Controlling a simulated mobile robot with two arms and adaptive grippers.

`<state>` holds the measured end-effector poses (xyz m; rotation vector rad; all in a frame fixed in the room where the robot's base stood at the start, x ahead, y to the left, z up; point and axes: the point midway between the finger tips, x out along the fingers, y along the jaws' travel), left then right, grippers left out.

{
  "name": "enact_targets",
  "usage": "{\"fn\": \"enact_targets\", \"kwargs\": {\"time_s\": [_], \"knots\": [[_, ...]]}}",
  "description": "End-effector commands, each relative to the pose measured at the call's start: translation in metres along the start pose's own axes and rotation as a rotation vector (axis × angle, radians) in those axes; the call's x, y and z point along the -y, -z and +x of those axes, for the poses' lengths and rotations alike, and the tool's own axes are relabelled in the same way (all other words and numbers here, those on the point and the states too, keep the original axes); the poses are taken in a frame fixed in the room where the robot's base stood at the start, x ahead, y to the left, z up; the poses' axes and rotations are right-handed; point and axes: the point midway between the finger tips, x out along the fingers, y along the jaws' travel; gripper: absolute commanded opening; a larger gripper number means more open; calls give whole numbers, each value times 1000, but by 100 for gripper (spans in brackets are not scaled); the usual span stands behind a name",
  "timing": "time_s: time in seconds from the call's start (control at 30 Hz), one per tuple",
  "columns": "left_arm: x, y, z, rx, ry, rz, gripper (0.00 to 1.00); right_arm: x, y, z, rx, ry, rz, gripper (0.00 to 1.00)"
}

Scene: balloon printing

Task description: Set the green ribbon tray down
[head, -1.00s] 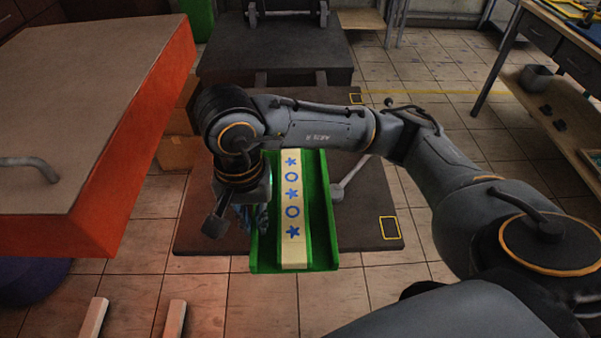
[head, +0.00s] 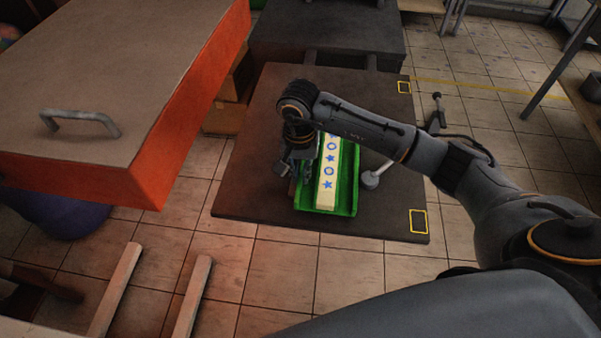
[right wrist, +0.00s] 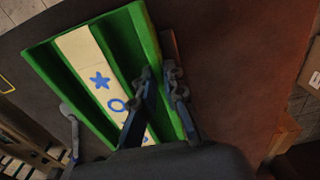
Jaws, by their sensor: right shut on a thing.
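The green ribbon tray (head: 353,197) is a long open channel at the middle of the dark tabletop, low over it or on it; I cannot tell if it touches. A cream strip with blue stars and circles (head: 325,193) lies along it. My right gripper (head: 300,172) is at the tray's left side, shut on its side wall. In the right wrist view the fingers (right wrist: 160,88) straddle the green wall of the tray (right wrist: 143,30), and the strip (right wrist: 82,52) lies in the channel beside them. The arm hides the tray's far end. My left gripper is not in view.
A grey post with a round foot (head: 372,178) stands close on the tray's right. Yellow-outlined squares (head: 418,221) mark the table's right side. An orange-sided cabinet (head: 190,130) with a handle stands at left.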

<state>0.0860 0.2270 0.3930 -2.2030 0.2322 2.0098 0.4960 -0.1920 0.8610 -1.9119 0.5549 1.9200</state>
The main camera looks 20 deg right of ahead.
Motion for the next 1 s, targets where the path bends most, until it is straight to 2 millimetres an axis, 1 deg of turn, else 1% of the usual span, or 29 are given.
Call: {"fn": "enact_targets", "kwargs": {"time_s": [0.03, 0.1, 0.2, 0.37, 0.5, 0.53, 0.57, 0.6, 0.63, 0.9, 1.0], "knots": [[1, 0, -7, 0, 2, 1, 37, 0, -1, 4, 4, 0, 1, 0], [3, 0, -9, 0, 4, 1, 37, 0, -1, 11, 1, 0, 0, 0], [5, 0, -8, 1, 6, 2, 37, 1, 0, 14, -2, 2, 0, 0], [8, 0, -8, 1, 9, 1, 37, 1, 0, 15, -2, 2, 0, 0], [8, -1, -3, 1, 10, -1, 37, 1, 0, 18, -3, 2, -1, 0], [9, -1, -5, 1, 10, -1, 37, 1, 0, 17, -1, 1, -1, 17], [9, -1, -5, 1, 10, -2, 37, 1, 0, 17, -1, 1, -1, 23], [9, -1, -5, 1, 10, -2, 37, 0, 0, 17, -1, 1, 0, 31], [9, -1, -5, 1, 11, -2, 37, 1, 0, 17, -1, 1, 0, 33], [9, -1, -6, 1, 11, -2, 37, 0, 0, 16, -1, 1, 0, 33], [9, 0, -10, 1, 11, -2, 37, 1, 0, 13, 0, 1, 0, 33]]}}
